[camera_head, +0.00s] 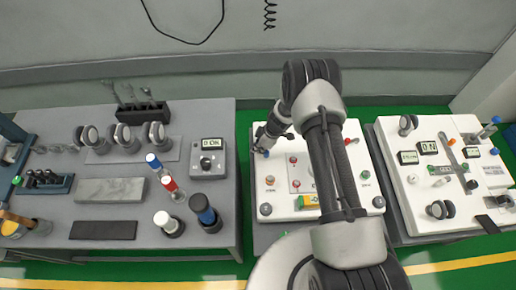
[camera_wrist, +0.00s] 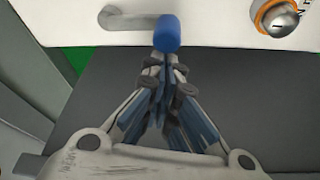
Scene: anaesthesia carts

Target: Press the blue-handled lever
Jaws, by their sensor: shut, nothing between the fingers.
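The lever's blue handle (camera_wrist: 167,33) shows at the top middle of the wrist view, with a grey metal part (camera_wrist: 122,20) beside it at left on the white panel. In the head view a small blue spot, likely the handle (camera_head: 266,154), shows at the panel's upper left, partly hidden by my gripper (camera_head: 262,141). In the wrist view my gripper (camera_wrist: 162,62) is shut and empty, its fingertips right at the lower edge of the handle. I cannot tell whether they touch it.
The white panel (camera_head: 282,206) carries several knobs and buttons; an orange-ringed knob (camera_wrist: 280,17) is right of the handle. My arm hides the panel's middle. A second white panel (camera_head: 420,205) stands at right, and a grey cart (camera_head: 130,210) with bottles and gauges at left.

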